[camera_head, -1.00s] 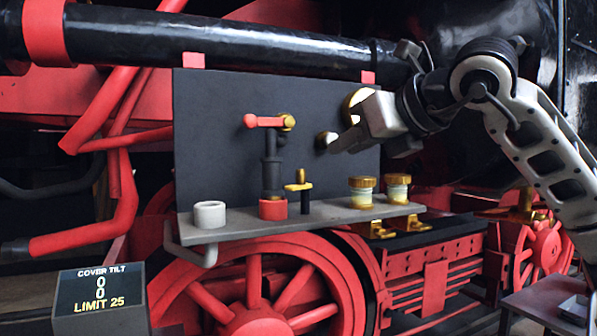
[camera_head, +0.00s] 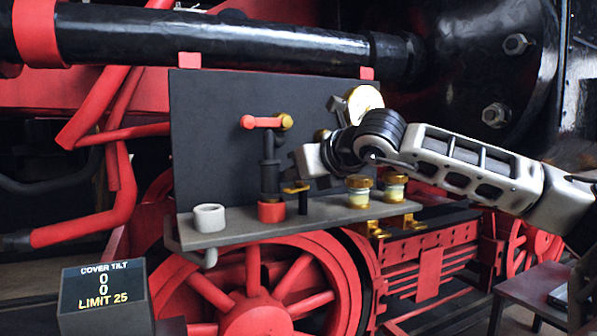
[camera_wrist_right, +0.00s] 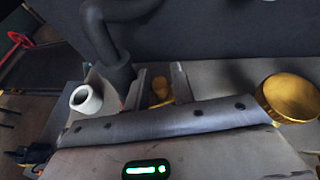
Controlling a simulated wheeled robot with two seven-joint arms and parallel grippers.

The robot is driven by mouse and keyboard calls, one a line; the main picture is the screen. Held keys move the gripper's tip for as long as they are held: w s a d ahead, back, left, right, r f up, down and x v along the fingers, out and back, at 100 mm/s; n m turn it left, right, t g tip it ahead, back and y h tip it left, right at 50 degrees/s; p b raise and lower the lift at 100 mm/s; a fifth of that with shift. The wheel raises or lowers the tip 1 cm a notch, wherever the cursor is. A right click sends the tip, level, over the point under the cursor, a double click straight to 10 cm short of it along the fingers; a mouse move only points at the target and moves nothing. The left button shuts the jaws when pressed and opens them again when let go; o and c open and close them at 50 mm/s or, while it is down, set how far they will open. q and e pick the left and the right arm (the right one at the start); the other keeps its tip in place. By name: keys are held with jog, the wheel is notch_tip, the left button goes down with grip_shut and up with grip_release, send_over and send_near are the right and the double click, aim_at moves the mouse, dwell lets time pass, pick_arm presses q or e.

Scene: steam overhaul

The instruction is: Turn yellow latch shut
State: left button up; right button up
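The yellow latch (camera_head: 295,188) is a small yellow bar on a short black post on the grey shelf, right of the black pipe stand. My right gripper (camera_head: 297,168) reaches in from the right and hides the latch's upper part in the head view. In the right wrist view the two fingers of my right gripper (camera_wrist_right: 160,84) stand apart, with the yellow latch (camera_wrist_right: 160,91) seen between them. I cannot tell whether either finger touches it. My left gripper is out of view.
The shelf (camera_head: 240,232) also holds a white cup (camera_head: 209,217), a black pipe stand (camera_head: 270,165) with a red handle, and two gold-capped jars (camera_head: 359,191) under my right arm. A dark panel (camera_head: 215,130) stands behind. A sign (camera_head: 103,290) reads cover tilt 0, limit 25.

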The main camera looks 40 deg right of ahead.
grip_shut()
jog(key=shift+f+h+b, duration=0.3)
jog(key=shift+b, duration=0.65)
jog(key=shift+f+m+h+b, duration=0.1)
jog(key=shift+m+h+b, duration=0.35)
jog(key=shift+b, duration=0.4)
jog(key=shift+w+m+h+b, duration=0.1)
jog(key=shift+m+h+b, duration=0.3)
jog(key=shift+b, duration=0.45)
jog(key=m+h+b, duration=0.1)
jog(key=b, duration=0.2)
jog(key=shift+g+h, duration=0.25)
jog(key=shift+g, duration=0.15)
jog(key=shift+w+r+m+h+b, duration=0.1)
jog(key=shift+r+m+h+b, duration=0.25)
jog(key=shift+m+h+b, duration=0.35)
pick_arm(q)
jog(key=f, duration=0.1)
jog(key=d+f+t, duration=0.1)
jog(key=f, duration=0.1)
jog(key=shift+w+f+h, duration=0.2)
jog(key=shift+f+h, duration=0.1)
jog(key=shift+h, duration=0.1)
pick_arm(e)
jog(key=shift+r+g, duration=0.1)
jog(key=shift+g, duration=0.2)
